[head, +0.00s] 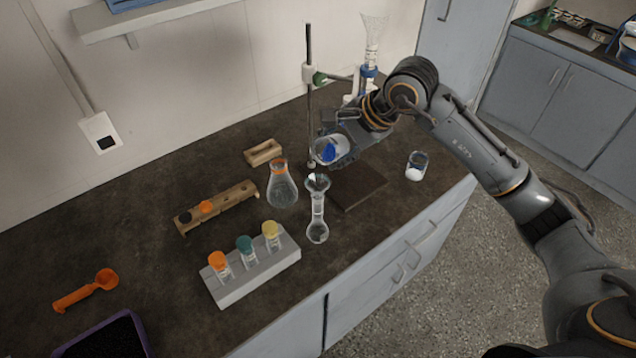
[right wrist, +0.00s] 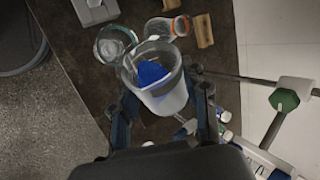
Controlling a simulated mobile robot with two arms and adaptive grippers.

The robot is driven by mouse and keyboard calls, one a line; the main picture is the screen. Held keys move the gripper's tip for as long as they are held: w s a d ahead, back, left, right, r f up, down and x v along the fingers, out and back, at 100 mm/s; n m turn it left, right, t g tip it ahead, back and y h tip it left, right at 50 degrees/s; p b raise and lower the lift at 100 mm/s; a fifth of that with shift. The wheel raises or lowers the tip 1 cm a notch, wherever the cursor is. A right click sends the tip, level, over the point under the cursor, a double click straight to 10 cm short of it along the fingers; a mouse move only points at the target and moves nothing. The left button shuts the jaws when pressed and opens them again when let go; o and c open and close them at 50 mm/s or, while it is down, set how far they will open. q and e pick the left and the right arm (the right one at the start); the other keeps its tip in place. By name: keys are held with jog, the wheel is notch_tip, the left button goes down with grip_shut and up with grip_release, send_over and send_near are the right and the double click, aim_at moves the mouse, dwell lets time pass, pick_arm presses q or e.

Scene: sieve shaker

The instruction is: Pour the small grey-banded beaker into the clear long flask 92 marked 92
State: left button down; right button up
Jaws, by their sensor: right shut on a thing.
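My right gripper (head: 340,152) is shut on a small clear beaker (head: 325,150) with blue material inside. The beaker is tilted, its mouth to the left in the head view, above and slightly right of the clear long flask (head: 317,215). In the right wrist view the beaker (right wrist: 158,78) sits between both fingers (right wrist: 165,115), the blue material still in it. A greyish lower part shows on it. The long flask stands upright on the bench, with a flared mouth below the beaker; no marking is readable. No stream shows. My left gripper is not in view.
An orange-banded conical flask (head: 282,188) stands close left of the long flask. A stand rod (head: 308,85) with a green clamp rises behind. A beaker with white contents (head: 416,168) stands right. A rack with capped vials (head: 255,270) is in front; a wooden rack (head: 235,196) lies left.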

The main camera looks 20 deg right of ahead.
jog(key=shift+f, duration=0.15)
jog(key=shift+w+b, duration=0.15)
jog(key=shift+b, duration=0.2)
jog(key=shift+s+r+t+h+b, duration=0.2)
jog(key=shift+s+t+h+b, duration=0.05)
jog(key=shift+t+h+b, duration=0.05)
jog(key=shift+w, duration=0.2)
jog(key=shift+s+a+r+n+h+b, duration=0.1)
jog(key=shift+s+r+n+h+b, duration=0.15)
jog(key=shift+b, duration=0.25)
jog(key=shift+w+f, duration=0.1)
jog(key=shift+w+f+t+b, duration=0.1)
jog(key=shift+w+t+b, duration=0.05)
jog(key=shift+t+b, duration=0.2)
jog(key=shift+s+h, duration=0.25)
